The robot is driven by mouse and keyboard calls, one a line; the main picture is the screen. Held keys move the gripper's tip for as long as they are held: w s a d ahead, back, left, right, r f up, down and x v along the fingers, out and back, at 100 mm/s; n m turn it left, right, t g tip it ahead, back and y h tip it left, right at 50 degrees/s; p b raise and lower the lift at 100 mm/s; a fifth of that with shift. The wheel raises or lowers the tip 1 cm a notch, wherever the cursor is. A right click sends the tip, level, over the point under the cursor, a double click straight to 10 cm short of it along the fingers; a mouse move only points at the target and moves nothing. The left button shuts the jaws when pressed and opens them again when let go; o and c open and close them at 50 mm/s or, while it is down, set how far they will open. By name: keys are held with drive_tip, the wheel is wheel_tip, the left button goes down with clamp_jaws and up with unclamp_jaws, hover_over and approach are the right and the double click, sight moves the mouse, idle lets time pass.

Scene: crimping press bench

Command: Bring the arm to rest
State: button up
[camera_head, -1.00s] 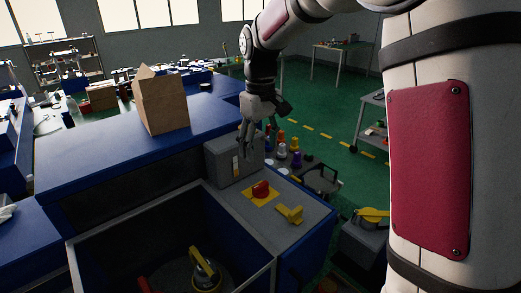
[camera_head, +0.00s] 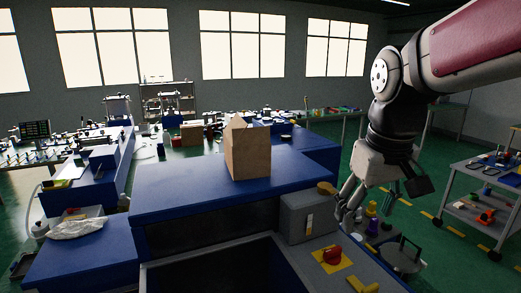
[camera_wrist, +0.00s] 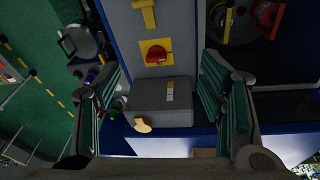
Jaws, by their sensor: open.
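My arm reaches in from the upper right of the head view. My gripper (camera_head: 348,203) hangs fingers-down beside the right end of the grey box (camera_head: 300,222) on the blue press bench (camera_head: 215,190). Its fingers are apart with nothing between them. In the wrist view my gripper (camera_wrist: 162,85) is open, its two fingers framing the grey box (camera_wrist: 175,118), which lies beyond them. A tan knob (camera_wrist: 143,125) sticks out from the box. A red knob on a yellow plate (camera_wrist: 156,53) and a yellow handle (camera_wrist: 146,14) show beyond it.
A brown cardboard-like block (camera_head: 248,153) stands on the blue top. The red knob (camera_head: 332,255) sits on the grey panel below the box. A grey cart (camera_head: 480,205) with tools stands at right.

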drive_tip(key=s+m+t, duration=0.2)
drive_tip(key=s+t, duration=0.1)
drive_tip(key=s, duration=1.1)
drive_tip(key=shift+s+f+m, duration=0.3)
drive_tip(key=shift+f, duration=0.1)
drive_tip(key=shift+d, duration=0.1)
drive_tip(key=shift+c, duration=0.3)
